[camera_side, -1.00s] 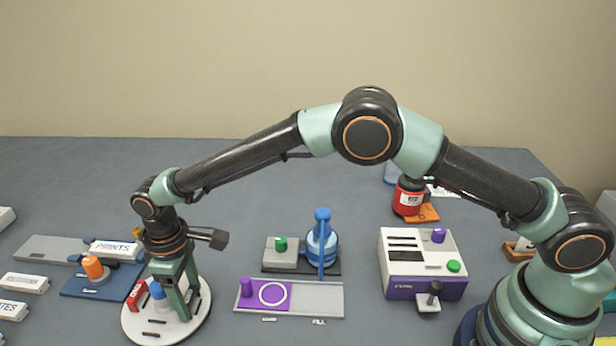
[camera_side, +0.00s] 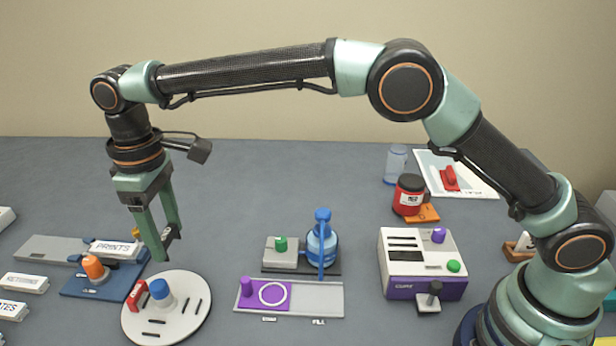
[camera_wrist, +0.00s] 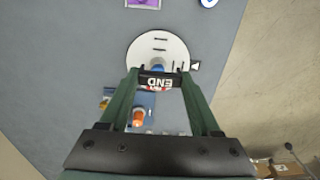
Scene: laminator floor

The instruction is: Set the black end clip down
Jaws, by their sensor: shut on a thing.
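My gripper (camera_side: 168,246) is shut on the black end clip (camera_side: 171,238) and holds it in the air above the back of the white round plate. In the wrist view the clip (camera_wrist: 160,81) spans between my two fingertips (camera_wrist: 160,76), with its END lettering showing upside down. The white round plate (camera_side: 187,320) has a blue knob (camera_side: 161,293) in the middle and several dark slots. A red clip (camera_side: 137,295) stands at the plate's left side. In the wrist view the plate (camera_wrist: 174,46) lies beyond the clip, which partly hides it.
A blue board (camera_side: 115,287) with an orange knob (camera_side: 95,267) and a PRINTS box (camera_side: 116,249) stand left of the plate. A grey tray with a purple block (camera_side: 272,295), a blue bottle (camera_side: 322,245) and a white-purple machine (camera_side: 423,262) stand right.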

